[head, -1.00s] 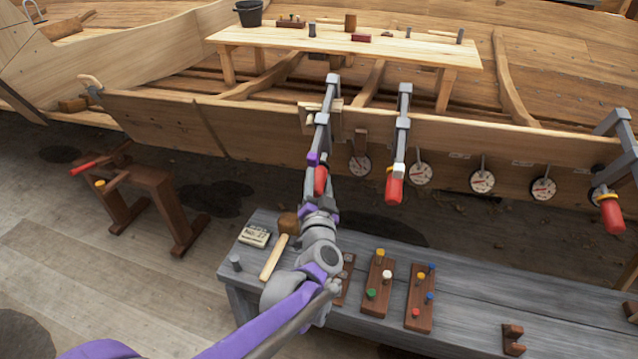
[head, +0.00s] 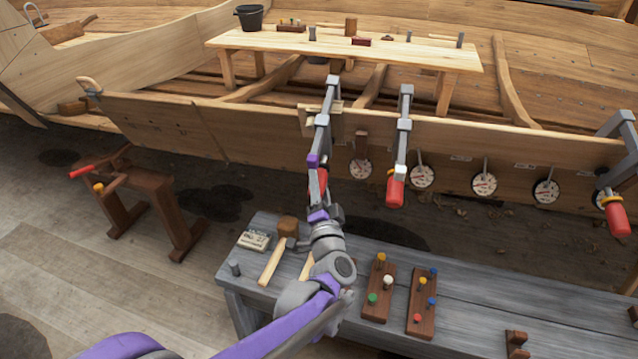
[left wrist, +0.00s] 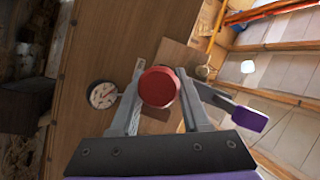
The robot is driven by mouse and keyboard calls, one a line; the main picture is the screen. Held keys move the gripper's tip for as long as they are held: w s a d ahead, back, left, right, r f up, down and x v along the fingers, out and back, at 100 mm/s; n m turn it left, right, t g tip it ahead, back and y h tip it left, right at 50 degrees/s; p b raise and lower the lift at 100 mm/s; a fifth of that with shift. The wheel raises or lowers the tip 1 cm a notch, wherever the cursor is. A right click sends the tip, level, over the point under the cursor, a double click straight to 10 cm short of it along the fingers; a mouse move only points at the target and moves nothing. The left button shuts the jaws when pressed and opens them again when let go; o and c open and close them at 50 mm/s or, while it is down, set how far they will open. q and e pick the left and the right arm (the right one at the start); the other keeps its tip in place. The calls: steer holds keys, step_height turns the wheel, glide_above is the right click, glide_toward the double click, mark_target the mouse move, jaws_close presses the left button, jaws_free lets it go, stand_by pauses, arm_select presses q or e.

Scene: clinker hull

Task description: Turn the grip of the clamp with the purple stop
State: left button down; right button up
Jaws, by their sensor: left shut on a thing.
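The clamp with the purple stop (head: 313,160) hangs on the plank edge of the hull, its grey bar (head: 321,138) pointing down toward me. Its red grip (head: 323,184) is partly hidden behind my left gripper (head: 317,190). In the left wrist view the round red end of the grip (left wrist: 159,86) sits between the two grey fingers of my left gripper (left wrist: 160,100), which is shut on it. A purple piece on a grey bar (left wrist: 250,119) shows to the right there. My right gripper is not in view.
A clamp with a white stop (head: 396,185) hangs close on the right; one with a yellow stop (head: 615,210) is far right. Round dials (head: 485,184) line the plank. The grey bench (head: 470,310) below carries a mallet (head: 287,228) and peg boards (head: 422,300).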

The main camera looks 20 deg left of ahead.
arm_select(q)
steer(key=shift+f, duration=0.1)
steer(key=shift+c, duration=1.9)
jaws_free()
steer(key=shift+s, duration=0.1)
steer(key=p+v, duration=0.1)
steer(key=v, duration=0.9)
steer(key=shift+s+d, duration=0.2)
steer(key=shift+s, duration=0.1)
